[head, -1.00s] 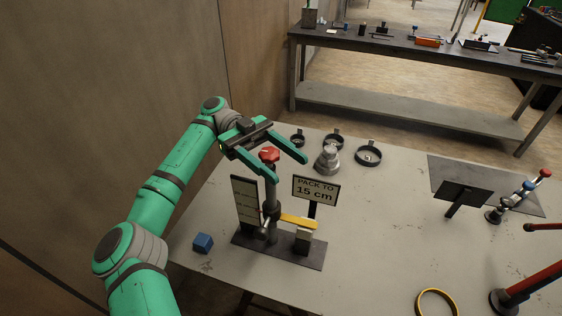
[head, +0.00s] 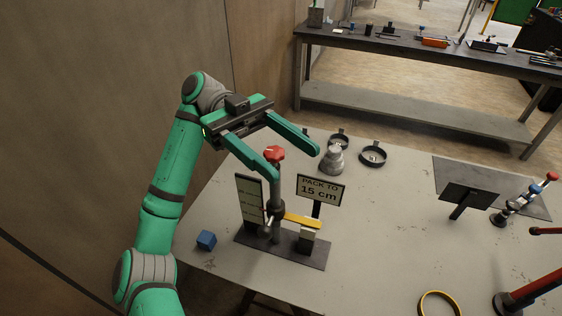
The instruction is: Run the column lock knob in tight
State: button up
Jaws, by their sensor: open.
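A measuring stand (head: 315,257) on the table carries an upright grey column (head: 276,190) with a red knob (head: 274,153) on top. A small grey fitting (head: 265,229) sits low on the column's side; I cannot tell whether it or the red knob is the lock knob. My gripper (head: 294,165) is open and empty. Its fingers point to the lower right, with the red knob showing between them near the left fingertip. I cannot tell their height above it.
A "PACK TO 15 cm" sign (head: 319,189) and a dark scale plate (head: 248,200) stand close beside the column. A blue cube (head: 206,239) lies left of the stand. A grey stepped weight (head: 332,160) and black rings (head: 373,154) are behind.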

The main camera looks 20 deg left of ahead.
jog(key=shift+s+d+r, duration=0.2)
jog(key=shift+s+r, duration=0.15)
jog(key=shift+s, duration=0.4)
jog(key=shift+s+d+r, duration=0.15)
jog(key=shift+s+r, duration=0.15)
jog(key=shift+s, duration=0.5)
jog(key=shift+s+d+r, duration=0.2)
jog(key=shift+s+r, duration=0.15)
jog(key=shift+s, duration=0.4)
